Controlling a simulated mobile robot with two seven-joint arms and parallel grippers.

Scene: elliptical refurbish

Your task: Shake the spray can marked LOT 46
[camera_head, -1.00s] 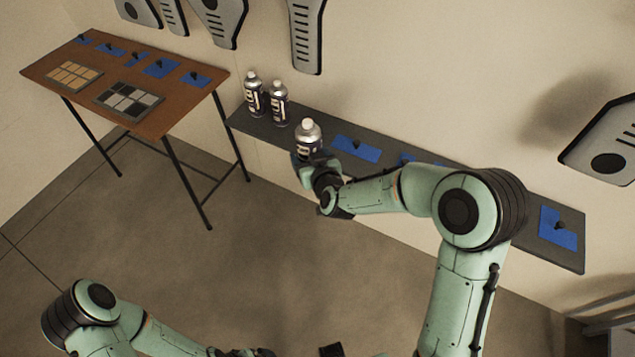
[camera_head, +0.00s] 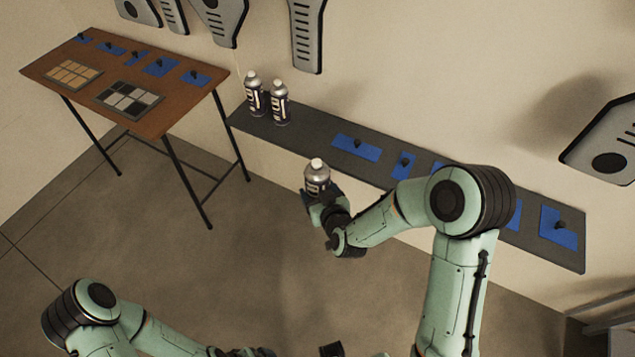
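Three silver spray cans with black-and-white labels show in the head view; no lot number is readable. My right gripper (camera_head: 322,200) is shut on one spray can (camera_head: 317,175), gripping its lower part. This can is nearly upright, in the air in front of the shelf and apart from it. The other two, the left can (camera_head: 254,95) and the right can (camera_head: 279,104), stand upright side by side at the left end of the grey shelf (camera_head: 310,130).
Several blue patches with small dark knobs, one of them a blue patch (camera_head: 354,145), lie along the shelf. A brown table (camera_head: 50,70) with two swatch panels and more blue patches stands at the left. Grey panels hang on the wall. Open floor (camera_head: 230,260) lies before the shelf.

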